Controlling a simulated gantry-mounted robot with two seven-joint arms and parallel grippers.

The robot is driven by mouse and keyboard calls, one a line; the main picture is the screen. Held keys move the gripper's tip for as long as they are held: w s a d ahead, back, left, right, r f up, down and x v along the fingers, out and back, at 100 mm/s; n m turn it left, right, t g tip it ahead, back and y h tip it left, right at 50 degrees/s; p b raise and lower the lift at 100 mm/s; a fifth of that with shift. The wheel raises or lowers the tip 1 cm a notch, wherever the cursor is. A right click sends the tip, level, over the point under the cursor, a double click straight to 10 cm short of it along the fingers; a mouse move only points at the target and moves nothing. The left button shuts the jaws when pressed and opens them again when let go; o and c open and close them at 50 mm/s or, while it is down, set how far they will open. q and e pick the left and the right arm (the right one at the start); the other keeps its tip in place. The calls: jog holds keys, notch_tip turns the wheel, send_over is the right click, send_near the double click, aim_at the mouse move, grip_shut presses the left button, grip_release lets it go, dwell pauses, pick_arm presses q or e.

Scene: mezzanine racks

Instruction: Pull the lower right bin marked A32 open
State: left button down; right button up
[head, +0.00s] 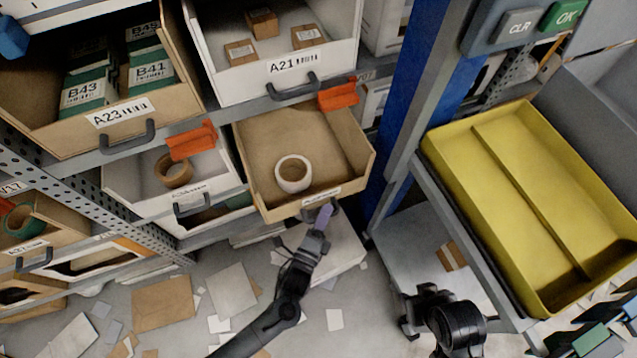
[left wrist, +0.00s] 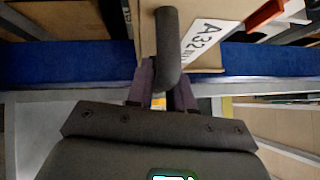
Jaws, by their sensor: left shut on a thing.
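The tan bin (head: 292,205) at the lower right of the rack stands pulled out, its inside in plain view with a white tape roll (head: 293,173) in it. In the left wrist view its label (left wrist: 207,42) reads A32, beside a dark handle (left wrist: 167,45). My left gripper (head: 325,214) is at the bin's front and shut on the handle, its purple-grey fingers on either side of it in the left wrist view (left wrist: 160,88). My right gripper (head: 408,318) is low in the head view, apart from the bin; its fingers are too dark to read.
Bin A21 (head: 290,67) with small boxes is above, and bin A23 (head: 121,111) is at the upper left. A blue post (head: 407,75) stands right of the bin. A yellow tray (head: 480,180) lies farther right. Papers and cardboard litter the floor below.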

pick_arm(q)
jog(key=s+d+p, duration=0.2)
jog(key=s+d, duration=0.1)
jog(key=s, duration=0.4)
jog(key=s+d+p, duration=0.2)
jog(key=s+d, duration=0.1)
jog(key=s, duration=0.3)
jog(key=shift+s, duration=0.4)
jog(key=shift+r, duration=0.1)
jog(key=c, duration=1.1)
grip_release()
jog(key=shift+a, duration=0.1)
jog(key=p+v, duration=0.3)
jog(key=v, duration=0.7)
jog(key=shift+s, duration=0.4)
jog(key=shift+a, duration=0.1)
